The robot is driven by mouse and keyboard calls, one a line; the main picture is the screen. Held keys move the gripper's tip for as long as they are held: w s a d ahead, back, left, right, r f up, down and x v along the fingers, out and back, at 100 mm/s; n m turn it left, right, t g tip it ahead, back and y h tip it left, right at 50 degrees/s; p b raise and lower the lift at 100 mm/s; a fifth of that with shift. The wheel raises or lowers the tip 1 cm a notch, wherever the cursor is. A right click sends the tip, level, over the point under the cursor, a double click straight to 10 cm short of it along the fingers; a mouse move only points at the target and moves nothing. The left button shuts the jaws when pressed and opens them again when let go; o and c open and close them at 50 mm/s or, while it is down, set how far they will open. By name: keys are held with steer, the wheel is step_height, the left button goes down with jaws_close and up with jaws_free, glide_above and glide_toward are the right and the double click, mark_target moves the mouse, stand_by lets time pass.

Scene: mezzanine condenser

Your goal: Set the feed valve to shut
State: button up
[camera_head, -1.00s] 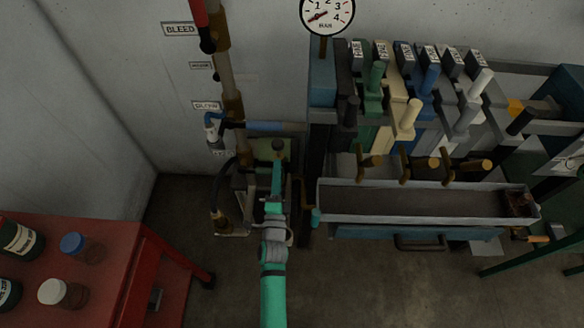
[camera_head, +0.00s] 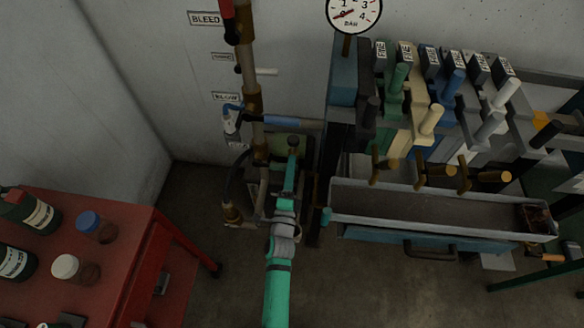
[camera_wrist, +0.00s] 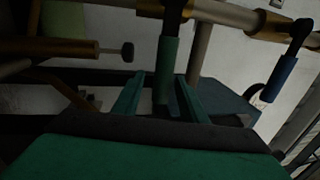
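A lever with a green sleeve (camera_wrist: 168,60) hangs down in the wrist view. I take it to be the feed valve handle, but I can read no feed label. My gripper (camera_wrist: 160,95) is open, with its two teal fingers on either side of the sleeve. A gap shows on the left side; I cannot tell whether the right finger touches. In the head view my gripper (camera_head: 291,165) is small, low by the brass pipework, and its fingers and the green lever are not clear there.
A blue-sleeved lever (camera_wrist: 280,80) hangs at the right in the wrist view. A black knob (camera_wrist: 127,52) on a brass rod is at the left. The manifold trough (camera_head: 430,208) stands right of my arm, the red cart (camera_head: 150,250) left. Bare floor lies between.

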steer(key=v, duration=1)
steer(key=shift+s, duration=0.35)
steer(key=shift+f, duration=0.1)
steer(key=s+d+r+n+g+y, duration=0.1)
steer(key=s+r+n+g, duration=0.1)
steer(key=s+n, duration=0.7)
steer(key=s+d+r+n+g+y, duration=0.1)
steer(key=s+r+n, duration=0.4)
steer(key=s, duration=1.5)
steer(key=n+g, duration=0.1)
steer(key=n, duration=0.4)
steer(key=shift+s+d+g, duration=0.25)
steer(key=shift+g, duration=0.05)
